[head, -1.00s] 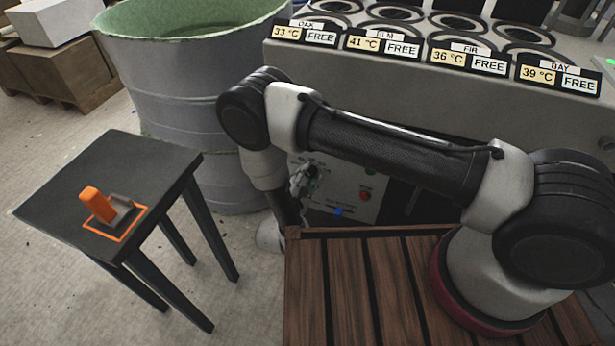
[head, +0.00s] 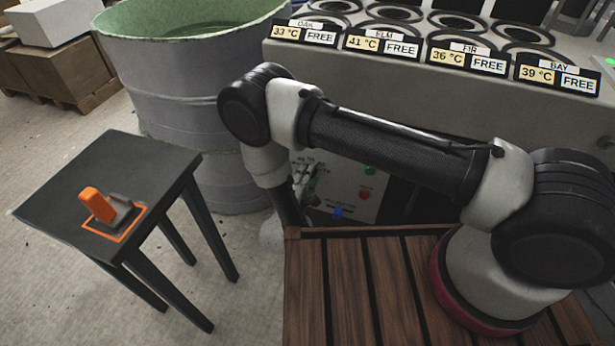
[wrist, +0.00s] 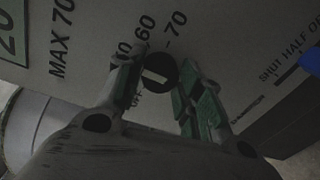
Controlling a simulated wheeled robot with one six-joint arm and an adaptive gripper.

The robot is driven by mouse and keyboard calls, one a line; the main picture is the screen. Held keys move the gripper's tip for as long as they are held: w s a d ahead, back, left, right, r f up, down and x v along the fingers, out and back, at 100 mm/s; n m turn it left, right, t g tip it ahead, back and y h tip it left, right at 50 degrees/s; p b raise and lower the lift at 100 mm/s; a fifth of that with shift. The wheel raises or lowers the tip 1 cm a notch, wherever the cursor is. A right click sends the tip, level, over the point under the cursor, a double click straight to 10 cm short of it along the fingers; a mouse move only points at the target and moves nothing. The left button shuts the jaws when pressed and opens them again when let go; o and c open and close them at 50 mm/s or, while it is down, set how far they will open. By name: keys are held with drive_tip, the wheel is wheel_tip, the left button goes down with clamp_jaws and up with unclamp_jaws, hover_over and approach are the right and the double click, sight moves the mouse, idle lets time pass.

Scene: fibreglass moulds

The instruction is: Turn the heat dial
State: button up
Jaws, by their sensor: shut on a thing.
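The heat dial (wrist: 157,75) is a round black knob with a pale pointer bar, on a grey panel (wrist: 100,30) with printed marks including 60, 70 and "MAX 70". My gripper (wrist: 160,72) has one finger on each side of the dial and is shut on it. The pointer is tilted in the wrist view, and the left finger partly covers the printed marks, so the exact setting is hard to read. In the head view my gripper (head: 304,182) is at the panel's left part, low on the machine, and the dial is hidden there.
A red button (head: 365,194), a green button (head: 370,170) and a blue handle (head: 338,212) are near my gripper; the blue handle also shows in the wrist view (wrist: 311,60). A large grey tub (head: 190,100) stands left. A dark table (head: 130,165) holds an orange-handled tool (head: 97,204).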

idle(0.3)
drive_tip(key=o, duration=1)
wheel_tip(320, 180, up, 10)
drive_tip(key=shift+r, duration=0.1)
